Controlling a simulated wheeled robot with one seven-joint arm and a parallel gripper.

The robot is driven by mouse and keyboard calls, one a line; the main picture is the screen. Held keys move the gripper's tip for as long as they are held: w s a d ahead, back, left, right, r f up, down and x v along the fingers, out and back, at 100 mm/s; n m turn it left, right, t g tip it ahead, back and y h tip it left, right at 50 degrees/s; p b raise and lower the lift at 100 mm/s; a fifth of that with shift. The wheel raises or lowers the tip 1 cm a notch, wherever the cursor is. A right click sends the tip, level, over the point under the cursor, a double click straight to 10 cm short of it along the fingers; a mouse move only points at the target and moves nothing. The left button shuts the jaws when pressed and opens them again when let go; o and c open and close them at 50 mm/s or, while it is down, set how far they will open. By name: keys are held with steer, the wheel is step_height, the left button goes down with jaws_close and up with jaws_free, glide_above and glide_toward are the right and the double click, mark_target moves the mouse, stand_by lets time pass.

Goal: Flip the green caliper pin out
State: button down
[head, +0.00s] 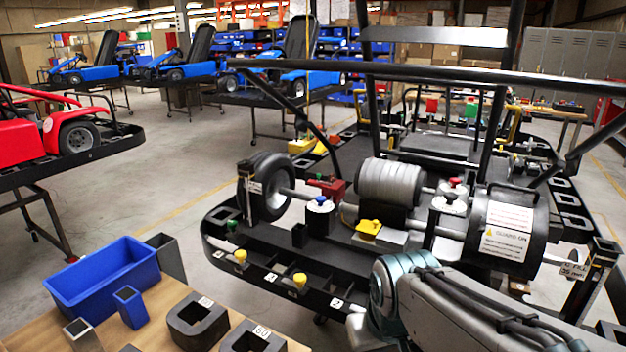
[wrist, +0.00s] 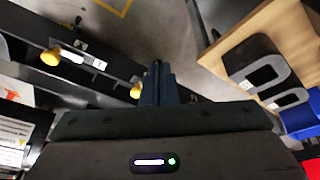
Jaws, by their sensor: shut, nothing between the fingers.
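A small green-topped piece (head: 232,226) stands at the left front of the black kart frame (head: 215,240), below the wheel hub; I cannot tell for certain that it is the caliper pin. A red caliper-like block (head: 328,187) sits on the shaft right of the wheel. My gripper (wrist: 157,72) is shut and empty in the wrist view, its fingers pointing toward the floor gap beside the kart's front rail. In the head view my arm covers the lower right and the fingertips do not show. No green pin shows in the wrist view.
Yellow knobs (head: 240,256) line the front rail; one is close left of my fingers in the wrist view (wrist: 136,90). A wooden bench (head: 150,335) with a blue bin (head: 105,277) and black blocks (head: 197,320) stands front left. A guard drum (head: 508,225) is at right.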

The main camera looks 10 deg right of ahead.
steer(key=w+d+r+n+t+h, duration=0.15)
steer(key=w+n, duration=0.35)
steer(key=w, duration=0.5)
steer(key=w+d+r+n+t+b, duration=0.1)
steer(key=w+d+r+n+t, duration=0.2)
steer(key=w+n, duration=0.5)
steer(key=w+d+r+n+t+h, duration=0.1)
steer(key=w+d+r+n+t, duration=0.15)
steer(key=w, duration=0.95)
steer(key=w+a+f+n+t+y, duration=0.1)
steer(key=w+a+n+t+y, duration=0.1)
steer(key=w+n, duration=0.8)
steer(key=w+a+f+n+t+y+b, duration=0.1)
steer(key=w+a+n+t+y, duration=0.1)
steer(key=w+n, duration=0.8)
steer(key=shift+f+n+t+y, duration=0.4)
steer(key=shift+n+t+y, duration=0.15)
steer(key=shift+n+t, duration=0.1)
steer(key=p, duration=0.6)
glide_toward(319, 176)
steer(key=x, duration=0.5)
steer(key=shift+w+d+r, duration=0.1)
steer(key=shift+w+r, duration=0.1)
steer(key=shift+r, duration=0.05)
steer(key=shift+w+f+p, duration=0.3)
steer(key=shift+w+p, duration=0.4)
steer(key=shift+p, duration=0.1)
